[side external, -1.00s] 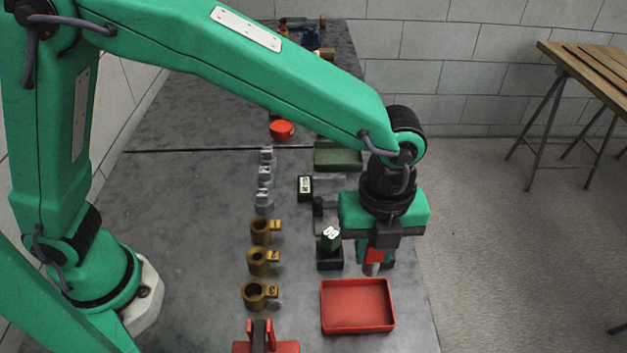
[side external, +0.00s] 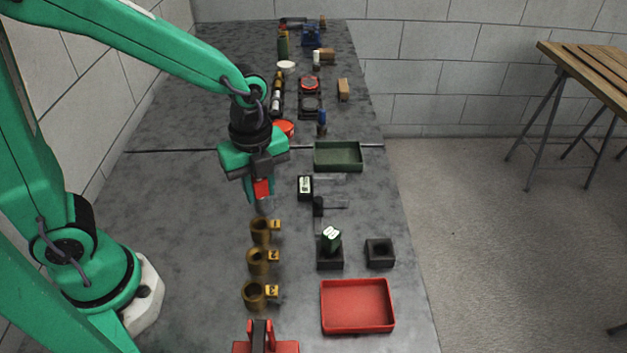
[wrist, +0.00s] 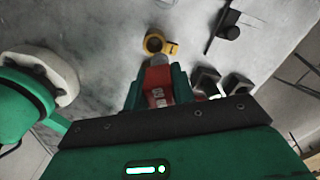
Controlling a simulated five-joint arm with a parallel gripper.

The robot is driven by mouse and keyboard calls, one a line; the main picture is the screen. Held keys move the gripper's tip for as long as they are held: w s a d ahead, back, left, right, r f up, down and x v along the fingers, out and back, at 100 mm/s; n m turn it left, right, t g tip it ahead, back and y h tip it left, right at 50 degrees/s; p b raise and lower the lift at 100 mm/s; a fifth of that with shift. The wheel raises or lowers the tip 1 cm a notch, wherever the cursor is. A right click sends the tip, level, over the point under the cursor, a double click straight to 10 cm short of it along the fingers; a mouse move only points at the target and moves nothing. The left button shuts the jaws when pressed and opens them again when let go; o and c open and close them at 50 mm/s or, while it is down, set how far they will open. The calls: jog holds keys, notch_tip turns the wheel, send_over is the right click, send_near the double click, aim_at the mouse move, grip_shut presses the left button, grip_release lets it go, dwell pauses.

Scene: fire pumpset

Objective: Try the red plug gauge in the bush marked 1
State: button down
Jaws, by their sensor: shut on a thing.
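My gripper (side external: 258,188) is shut on the red plug gauge (side external: 262,187), which hangs roughly upright with its grey metal end (side external: 263,206) down. Three brass bushes with yellow tags stand in a row: the far bush (side external: 260,232), the middle bush (side external: 257,262) and the near bush (side external: 254,296). The tag marks are too small to read surely. The gauge tip is above and slightly behind the far bush, apart from it. In the wrist view the red gauge (wrist: 158,88) sits between the fingers, with one brass bush (wrist: 155,43) just beyond its tip.
A green gauge (side external: 331,238) stands in a black block (side external: 330,261). An empty black block (side external: 380,253) is beside it. A red tray (side external: 357,306) is near, a green tray (side external: 338,157) farther back. A red stand (side external: 262,344) is at the front edge. Small gauges lie right of the bushes.

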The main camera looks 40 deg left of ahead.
aim_at(257, 206)
jog(key=shift+s+a+f, duration=0.1)
jog(key=shift+s+a, duration=0.2)
jog(key=shift+a, duration=0.25)
jog(key=shift+f, duration=2.15)
jog(key=shift+d+f, duration=0.1)
jog(key=shift+f, duration=0.55)
dwell(1.3)
jog(key=shift+r, duration=1.85)
jog(key=shift+f, duration=0.25)
dwell(0.4)
jog(key=shift+f, duration=0.95)
